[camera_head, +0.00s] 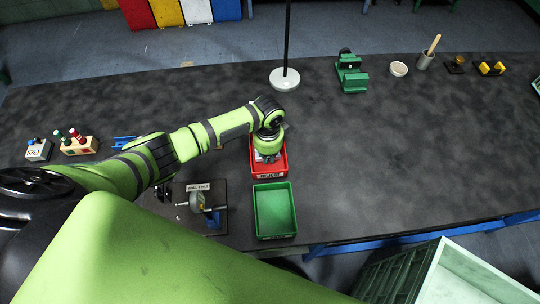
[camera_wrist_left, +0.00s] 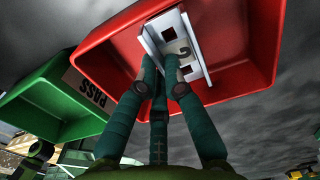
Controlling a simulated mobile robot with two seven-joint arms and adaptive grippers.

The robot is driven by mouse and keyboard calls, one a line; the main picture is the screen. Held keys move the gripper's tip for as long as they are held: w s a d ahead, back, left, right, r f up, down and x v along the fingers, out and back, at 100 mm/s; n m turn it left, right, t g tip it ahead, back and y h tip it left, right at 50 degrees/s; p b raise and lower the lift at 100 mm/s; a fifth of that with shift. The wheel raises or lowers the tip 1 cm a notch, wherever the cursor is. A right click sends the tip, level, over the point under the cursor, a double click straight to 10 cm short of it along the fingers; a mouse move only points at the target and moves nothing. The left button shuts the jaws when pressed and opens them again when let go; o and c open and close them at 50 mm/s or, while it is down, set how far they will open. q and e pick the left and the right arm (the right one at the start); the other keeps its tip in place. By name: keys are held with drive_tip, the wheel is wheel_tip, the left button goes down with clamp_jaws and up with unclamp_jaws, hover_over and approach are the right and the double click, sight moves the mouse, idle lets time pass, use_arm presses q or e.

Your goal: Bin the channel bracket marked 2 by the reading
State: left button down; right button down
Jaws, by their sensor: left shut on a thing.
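The channel bracket (camera_wrist_left: 172,48) is pale, with square holes and a dark curved mark like a 2. My left gripper (camera_head: 268,156) is shut on it, over the red reject bin (camera_head: 270,174). In the left wrist view the gripper's fingers (camera_wrist_left: 160,80) meet the bracket within the red bin's outline (camera_wrist_left: 110,52); I cannot tell if it touches the floor. The green pass bin (camera_head: 274,212) looks empty and also shows in the left wrist view (camera_wrist_left: 40,90). A dial gauge (camera_head: 197,202) stands left of the bins; its reading is too small to make out.
A lamp-like stand (camera_head: 285,78) rises behind the red bin. A rack with red and green-topped items (camera_head: 78,145) is at the left. A green vice-like fixture (camera_head: 351,72) and a cup (camera_head: 399,69) are at the back. The table's right middle is clear.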

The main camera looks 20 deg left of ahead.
sight(269, 163)
use_arm(q)
drive_tip(key=shift+f+b, duration=0.4)
drive_tip(key=shift+f, duration=0.15)
drive_tip(key=c, duration=1.3)
unclamp_jaws()
drive_tip(key=shift+r, duration=0.1)
wheel_tip(269, 163, up, 12)
drive_tip(key=shift+f, duration=0.1)
drive_tip(key=shift+s, duration=0.1)
